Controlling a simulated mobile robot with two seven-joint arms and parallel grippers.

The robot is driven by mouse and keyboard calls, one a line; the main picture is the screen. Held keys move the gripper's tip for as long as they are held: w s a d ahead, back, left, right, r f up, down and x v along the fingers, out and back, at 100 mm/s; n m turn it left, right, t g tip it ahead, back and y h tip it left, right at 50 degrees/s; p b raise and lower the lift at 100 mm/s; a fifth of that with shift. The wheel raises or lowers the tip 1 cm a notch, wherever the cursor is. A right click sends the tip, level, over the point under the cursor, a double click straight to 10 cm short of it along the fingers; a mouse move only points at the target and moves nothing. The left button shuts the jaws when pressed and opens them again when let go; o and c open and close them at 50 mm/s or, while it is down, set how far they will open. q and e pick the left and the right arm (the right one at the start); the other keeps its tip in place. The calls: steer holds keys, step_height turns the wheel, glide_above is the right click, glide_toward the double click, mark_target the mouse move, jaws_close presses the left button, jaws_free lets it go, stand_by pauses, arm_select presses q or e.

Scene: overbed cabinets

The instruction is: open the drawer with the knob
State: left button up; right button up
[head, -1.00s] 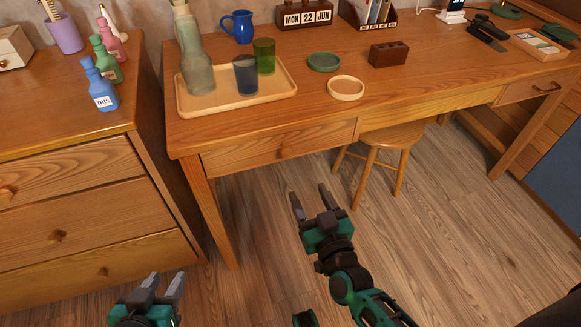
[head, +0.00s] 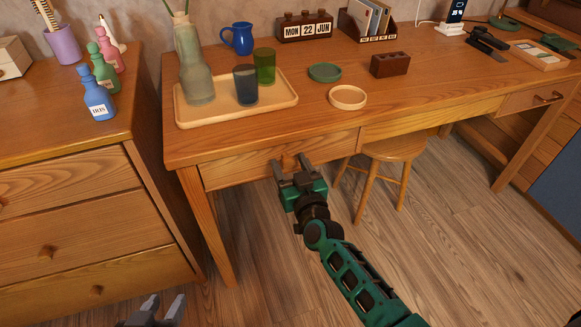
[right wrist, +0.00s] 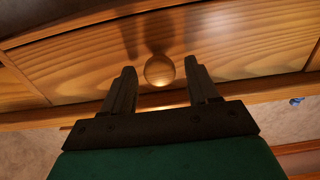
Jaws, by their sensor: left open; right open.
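The desk's wooden drawer (head: 232,169) is shut under the left part of the desk top. Its round wooden knob (right wrist: 159,70) shows clearly in the right wrist view. My right gripper (head: 290,162) is open at the drawer front, with the knob partly hidden behind it in the head view. In the right wrist view the two fingers of my right gripper (right wrist: 160,68) stand either side of the knob, with gaps showing on both sides. My left gripper (head: 164,306) is open and empty, low at the bottom edge of the head view.
A dresser (head: 90,215) with knobbed drawers stands to the left. A stool (head: 394,150) stands under the desk, right of my right gripper. A tray (head: 280,106) holds a vase and two glasses above the drawer. Another desk drawer (head: 515,103) at the right has a bar handle.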

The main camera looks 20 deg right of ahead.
jaws_close()
stand_by(0.5)
